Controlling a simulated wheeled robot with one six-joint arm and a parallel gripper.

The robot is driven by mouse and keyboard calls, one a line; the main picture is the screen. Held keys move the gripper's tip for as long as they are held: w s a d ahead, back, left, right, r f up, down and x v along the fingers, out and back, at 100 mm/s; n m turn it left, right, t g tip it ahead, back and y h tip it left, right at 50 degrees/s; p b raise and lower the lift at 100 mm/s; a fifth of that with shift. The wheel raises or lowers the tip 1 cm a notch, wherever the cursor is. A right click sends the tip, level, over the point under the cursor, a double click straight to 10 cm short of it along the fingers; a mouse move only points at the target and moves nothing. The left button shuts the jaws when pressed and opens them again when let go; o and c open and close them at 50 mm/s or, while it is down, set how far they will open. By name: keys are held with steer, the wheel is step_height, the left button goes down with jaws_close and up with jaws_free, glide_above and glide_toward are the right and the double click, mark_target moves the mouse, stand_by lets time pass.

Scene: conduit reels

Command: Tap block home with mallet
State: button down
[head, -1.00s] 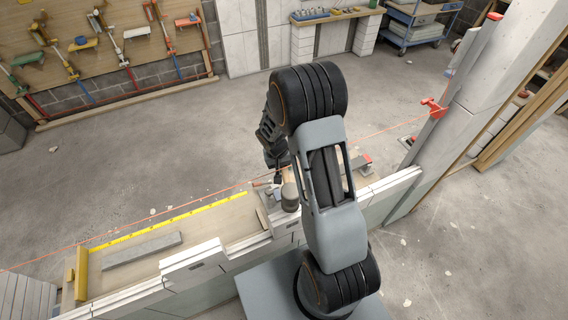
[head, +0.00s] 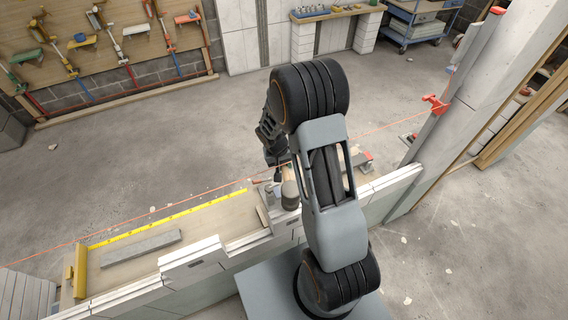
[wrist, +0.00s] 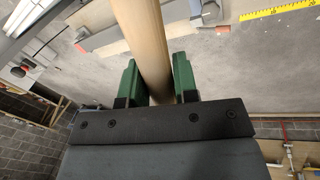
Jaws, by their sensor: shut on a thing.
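My gripper (wrist: 157,78) is shut on the pale wooden handle (wrist: 146,40) of the mallet, with a green jaw on each side. The mallet's grey-brown round head (head: 290,195) shows in the head view just left of my arm, over the top of the low wall. I cannot tell whether it touches anything below it. A white block (head: 192,261) stands in the wall's top course at the left, with a lower stretch of wall (head: 247,242) to its right. My arm hides part of the wall behind the mallet, and which block is loose is unclear.
A board with a yellow tape measure (head: 165,220) and a grey bar (head: 141,247) lies behind the wall. An orange string line (head: 130,225) runs along the wall to a red clamp (head: 435,104) on the right post. The floor beyond is mostly open.

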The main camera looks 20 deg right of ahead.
steer(key=a+b+x, duration=0.1)
steer(key=b+x, duration=0.4)
steer(key=shift+d+p+v, duration=0.2)
steer(key=shift+p+v, duration=0.55)
steer(key=shift+v, duration=0.05)
steer(key=shift+d+p+v, duration=0.15)
steer(key=shift+p+v, duration=0.55)
steer(key=shift+v, duration=0.15)
steer(key=shift+d+p+v, duration=0.2)
steer(key=shift+p+v, duration=0.55)
steer(key=shift+v, duration=0.05)
steer(key=shift+r, duration=0.2)
steer(key=a+b+x, duration=0.1)
steer(key=b+x, duration=0.4)
steer(key=shift+d+p+v, duration=0.2)
steer(key=shift+p+v, duration=0.6)
steer(key=shift+v, duration=0.35)
steer(key=shift+d+p+v, duration=0.2)
steer(key=shift+p+v, duration=0.55)
steer(key=shift+v, duration=0.35)
steer(key=shift+r, duration=0.1)
